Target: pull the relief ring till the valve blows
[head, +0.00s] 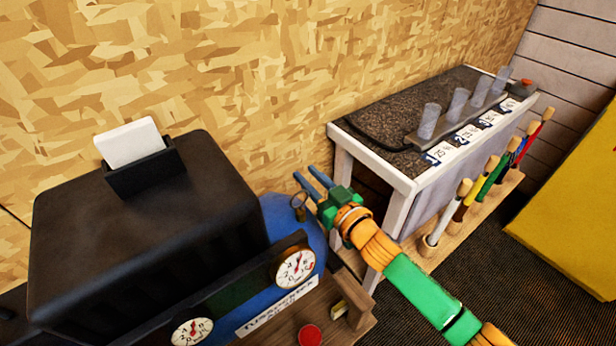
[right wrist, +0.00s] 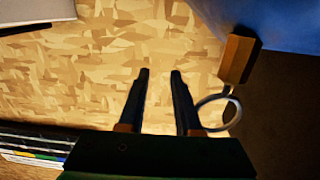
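The relief ring (head: 298,200) is a small metal loop at the top of the blue tank (head: 282,222). In the right wrist view the silver ring (right wrist: 237,108) hangs from a brass valve body (right wrist: 238,60). My right gripper (head: 313,174) is beside the ring in the head view, its two blue fingers parted. In the right wrist view the gripper (right wrist: 160,72) is open with nothing between its fingers. The ring lies outside the right-hand finger, close to it; I cannot tell if they touch. My left gripper is not in view.
A black box (head: 150,230) with a card holder stands left of the tank. Two dials, one a gauge (head: 295,267), and a red button (head: 309,335) are in front. A bench (head: 400,160) with clear tubes and a rack of colored grips stand right. A wood-chip wall (head: 270,80) is behind.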

